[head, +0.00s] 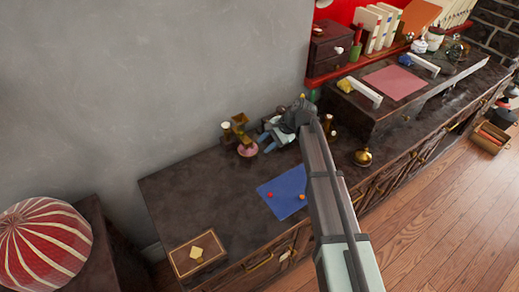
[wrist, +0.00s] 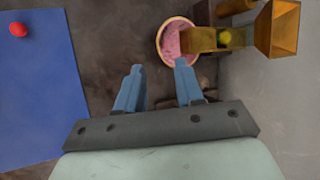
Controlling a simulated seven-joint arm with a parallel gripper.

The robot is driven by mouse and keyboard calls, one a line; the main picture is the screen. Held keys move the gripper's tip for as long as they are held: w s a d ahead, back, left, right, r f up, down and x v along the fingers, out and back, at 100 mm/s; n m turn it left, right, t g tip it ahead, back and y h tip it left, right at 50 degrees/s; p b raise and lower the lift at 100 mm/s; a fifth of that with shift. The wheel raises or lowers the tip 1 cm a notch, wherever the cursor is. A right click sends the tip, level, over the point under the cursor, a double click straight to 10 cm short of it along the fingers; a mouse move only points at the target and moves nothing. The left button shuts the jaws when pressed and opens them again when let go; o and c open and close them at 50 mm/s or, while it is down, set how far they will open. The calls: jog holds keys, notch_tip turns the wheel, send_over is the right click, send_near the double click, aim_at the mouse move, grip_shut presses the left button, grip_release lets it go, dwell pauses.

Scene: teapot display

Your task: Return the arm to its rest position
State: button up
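My gripper (head: 268,131) is above the dark cabinet top, near the wall, at the end of my arm. In the wrist view my gripper (wrist: 160,68) shows two blue fingers spread apart with nothing between them, so it is open and empty. A pink bowl (head: 247,150) stands just left of it in the head view. In the wrist view the pink bowl (wrist: 172,42) lies just beyond the right fingertip; I cannot tell whether they touch. A brass-coloured device (wrist: 272,28) stands at the bowl, with a yellow-green round thing (wrist: 225,37) in it.
A blue mat (head: 284,192) with small red and orange balls lies nearer the front edge. A wooden box (head: 198,254) sits at the front left corner. A brass bell (head: 362,157) stands right of my arm. The grey wall (head: 180,80) is close behind. Bare cabinet top (head: 195,190) lies left.

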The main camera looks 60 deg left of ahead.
jog(key=v, duration=0.6)
